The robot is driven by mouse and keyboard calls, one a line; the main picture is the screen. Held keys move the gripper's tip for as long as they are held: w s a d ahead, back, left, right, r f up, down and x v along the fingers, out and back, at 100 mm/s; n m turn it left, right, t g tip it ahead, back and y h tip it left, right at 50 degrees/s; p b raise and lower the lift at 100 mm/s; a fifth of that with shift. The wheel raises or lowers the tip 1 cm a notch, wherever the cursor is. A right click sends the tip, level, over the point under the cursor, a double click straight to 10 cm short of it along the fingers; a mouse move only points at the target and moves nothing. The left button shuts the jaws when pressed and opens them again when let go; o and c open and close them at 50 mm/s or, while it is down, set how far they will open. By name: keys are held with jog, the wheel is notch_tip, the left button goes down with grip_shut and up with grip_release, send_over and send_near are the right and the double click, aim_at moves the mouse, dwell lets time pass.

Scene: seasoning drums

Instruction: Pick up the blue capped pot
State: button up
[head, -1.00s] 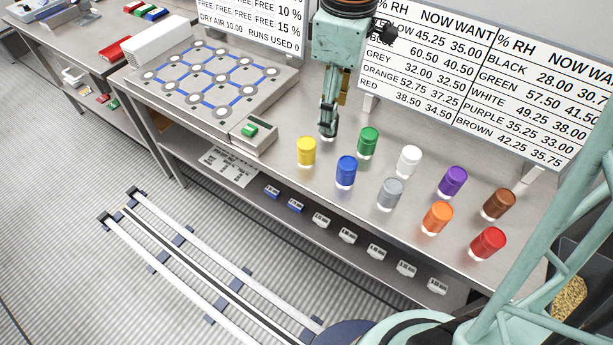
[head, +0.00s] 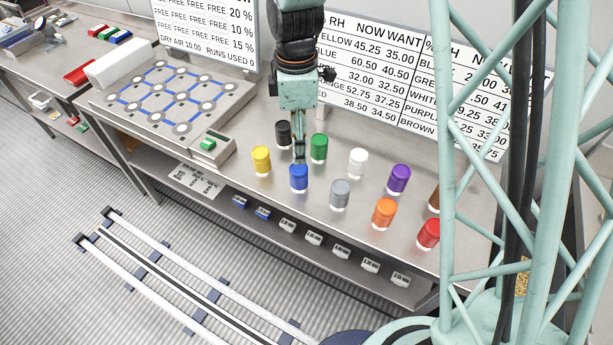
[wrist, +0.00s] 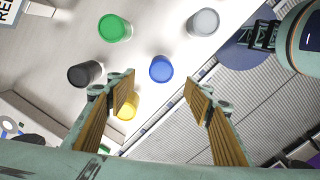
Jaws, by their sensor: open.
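The blue capped pot (head: 299,178) stands upright near the front edge of the bench, in a group of coloured pots. My gripper (head: 299,157) is just above and behind it in the head view, pointing down. In the wrist view the blue pot (wrist: 161,69) shows from above, ahead of and between the two open fingers (wrist: 158,88). The fingers are apart with nothing held between them. The gap between fingertips and pot is hard to judge in the head view.
Yellow (head: 261,160), black (head: 283,134), green (head: 319,148) and grey (head: 340,194) pots stand close around the blue one. White (head: 358,162), purple (head: 398,179), orange (head: 384,213) and red (head: 429,233) pots stand to the right. A grid tray (head: 178,98) lies left.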

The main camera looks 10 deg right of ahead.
aim_at(299, 167)
jog(key=shift+f, duration=0.1)
dwell(0.3)
jog(key=shift+f+b, duration=0.4)
jog(key=shift+f, duration=3.85)
jog(key=shift+f, duration=0.1)
jog(key=shift+s+f, duration=0.15)
jog(key=shift+f, duration=2.35)
jog(key=c, duration=1)
